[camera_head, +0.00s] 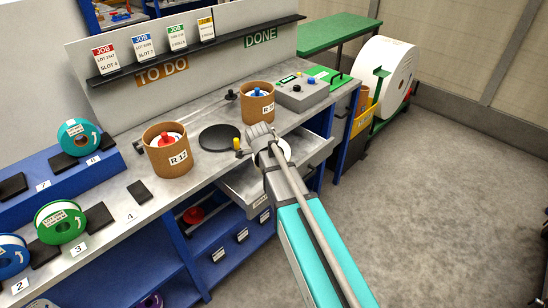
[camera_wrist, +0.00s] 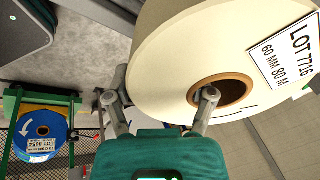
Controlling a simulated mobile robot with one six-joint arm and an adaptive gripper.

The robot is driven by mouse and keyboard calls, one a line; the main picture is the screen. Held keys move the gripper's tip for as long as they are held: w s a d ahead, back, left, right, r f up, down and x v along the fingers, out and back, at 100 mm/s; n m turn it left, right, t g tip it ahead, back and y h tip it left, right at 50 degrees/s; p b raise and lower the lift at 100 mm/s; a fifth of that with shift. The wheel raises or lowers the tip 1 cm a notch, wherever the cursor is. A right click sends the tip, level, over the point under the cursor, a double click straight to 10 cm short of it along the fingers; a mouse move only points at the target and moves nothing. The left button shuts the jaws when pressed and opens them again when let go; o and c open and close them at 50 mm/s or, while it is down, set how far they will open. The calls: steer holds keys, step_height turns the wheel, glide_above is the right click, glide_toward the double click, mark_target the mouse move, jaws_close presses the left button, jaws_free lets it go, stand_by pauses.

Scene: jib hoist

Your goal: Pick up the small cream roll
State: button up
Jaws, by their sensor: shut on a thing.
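The small cream roll (camera_wrist: 185,45) fills the top of the wrist view, with a brown core and a white label reading LOT 7716, 60 MM 80 M. My gripper (camera_wrist: 160,96) is shut on its wall: one finger is at the outer rim on the left, the other at the core opening. What is under the roll is not visible. In the head view my arm's end hangs over the bench front by an open drawer (camera_head: 240,187). A pale round edge shows beside it, partly hidden by the arm; I cannot tell if it is the roll.
Two brown tubs (camera_head: 168,160) (camera_head: 262,112), a dark disc (camera_head: 219,138) and a grey control box (camera_head: 302,92) stand on the bench. Colored spools sit at left. A large white roll (camera_head: 385,70) stands on a green cart at right. The floor at right is clear.

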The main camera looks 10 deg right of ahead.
steer(key=s+a+r+g+p, duration=0.1)
steer(key=s+a, duration=0.2)
steer(key=s, duration=0.4)
steer(key=s+a+r+g+y+p, duration=0.1)
steer(key=s+a+g+p, duration=0.1)
steer(key=s, duration=0.5)
steer(key=shift+a, duration=0.7)
